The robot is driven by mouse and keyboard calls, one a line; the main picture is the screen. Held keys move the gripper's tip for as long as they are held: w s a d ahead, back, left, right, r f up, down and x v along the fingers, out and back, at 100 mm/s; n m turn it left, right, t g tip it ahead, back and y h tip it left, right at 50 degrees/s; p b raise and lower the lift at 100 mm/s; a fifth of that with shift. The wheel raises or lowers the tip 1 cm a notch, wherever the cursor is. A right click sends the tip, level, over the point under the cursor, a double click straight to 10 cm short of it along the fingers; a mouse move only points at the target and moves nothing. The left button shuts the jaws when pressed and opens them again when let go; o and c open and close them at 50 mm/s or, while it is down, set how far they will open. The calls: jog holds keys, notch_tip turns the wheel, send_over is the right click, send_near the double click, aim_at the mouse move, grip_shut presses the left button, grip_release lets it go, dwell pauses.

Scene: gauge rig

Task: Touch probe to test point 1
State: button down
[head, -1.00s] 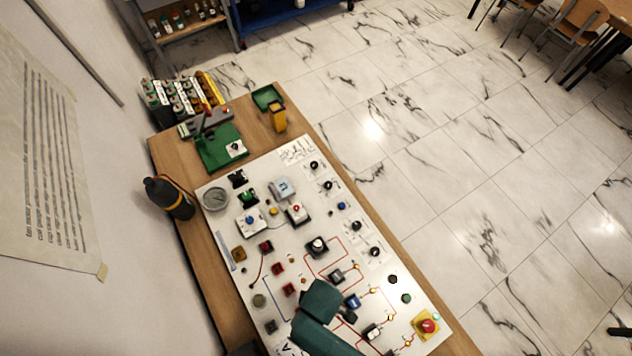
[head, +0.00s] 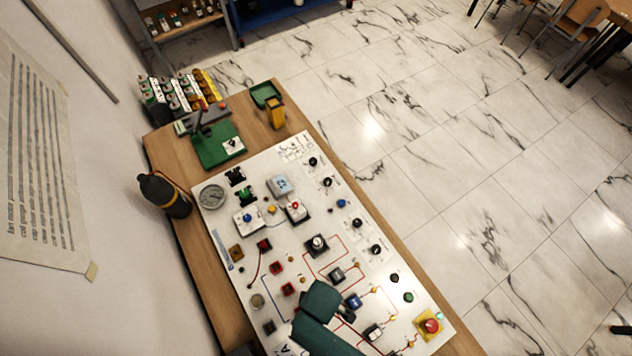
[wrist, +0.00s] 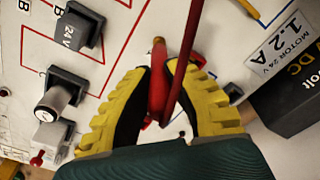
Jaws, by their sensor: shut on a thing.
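My gripper (wrist: 160,78) shows in the wrist view with its yellow and black fingers shut on a red probe (wrist: 158,92). A red lead (wrist: 190,50) runs past the right finger. A small brass-coloured piece (wrist: 158,43) shows at the probe's far end; I cannot tell whether it is the probe tip or a test point, or whether they touch. In the head view, the white panel (head: 300,160) carries several small brass-coloured points, one of them near the blue switch (head: 376,290). I cannot read which is test point 1. My arm hides the gripper there.
In the wrist view, dark switch blocks (wrist: 80,27) stand at left and a dark motor box (wrist: 285,110) stands close at right. In the head view, a red stop button on yellow (head: 430,325) sits at the panel's front right corner. A black bottle (head: 163,194) stands at left.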

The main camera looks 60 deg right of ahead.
dwell(0.3)
notch_tip(320, 180, up, 4)
jog(key=p, duration=0.3)
jog(key=shift+f+p, duration=0.25)
jog(key=shift+p, duration=0.1)
jog(key=shift+r+p, duration=0.35)
jog(key=shift+r, duration=1.9)
